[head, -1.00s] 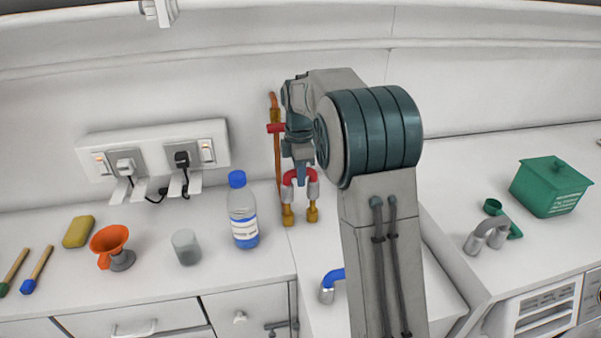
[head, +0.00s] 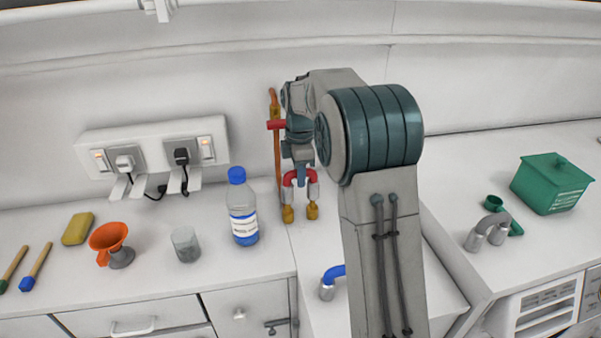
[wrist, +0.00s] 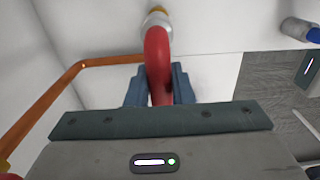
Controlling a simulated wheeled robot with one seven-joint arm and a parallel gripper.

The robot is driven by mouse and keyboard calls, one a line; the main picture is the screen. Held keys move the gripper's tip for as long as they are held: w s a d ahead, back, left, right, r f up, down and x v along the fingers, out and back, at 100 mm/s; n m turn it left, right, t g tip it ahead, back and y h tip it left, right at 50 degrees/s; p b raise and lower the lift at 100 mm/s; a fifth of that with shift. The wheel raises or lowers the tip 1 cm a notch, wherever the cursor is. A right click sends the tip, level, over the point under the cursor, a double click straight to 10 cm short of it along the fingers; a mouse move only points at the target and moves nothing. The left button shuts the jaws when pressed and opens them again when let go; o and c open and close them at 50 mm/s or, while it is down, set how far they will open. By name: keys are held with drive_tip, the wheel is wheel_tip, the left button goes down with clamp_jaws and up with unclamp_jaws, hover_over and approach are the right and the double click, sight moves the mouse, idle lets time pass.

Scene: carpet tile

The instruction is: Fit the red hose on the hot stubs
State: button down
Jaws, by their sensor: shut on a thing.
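The red hose (head: 301,174) is a short arch with grey end collars, legs down. My gripper (head: 302,182) is shut on the top of its bend, which also shows between the fingers in the wrist view (wrist: 158,62). The hot stubs are two brass fittings, left (head: 287,214) and right (head: 312,211), standing on the counter by the wall. The collars are in line with the stubs, directly above or on their tops. I cannot tell how far the collars go over the stubs. In the wrist view one collar (wrist: 155,20) meets brass at the top edge.
A copper pipe (head: 277,165) with a red handle (head: 276,125) runs up the wall close behind my gripper. A blue-capped bottle (head: 242,212) stands to the left.

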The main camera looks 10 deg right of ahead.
drive_tip(key=shift+f+b, duration=1.1)
drive_tip(key=shift+f, duration=0.75)
drive_tip(key=c, duration=1.2)
unclamp_jaws()
wheel_tip(320, 180, up, 13)
drive_tip(key=shift+f, duration=0.2)
drive_tip(key=shift+r, duration=0.6)
drive_tip(key=shift+s, duration=0.1)
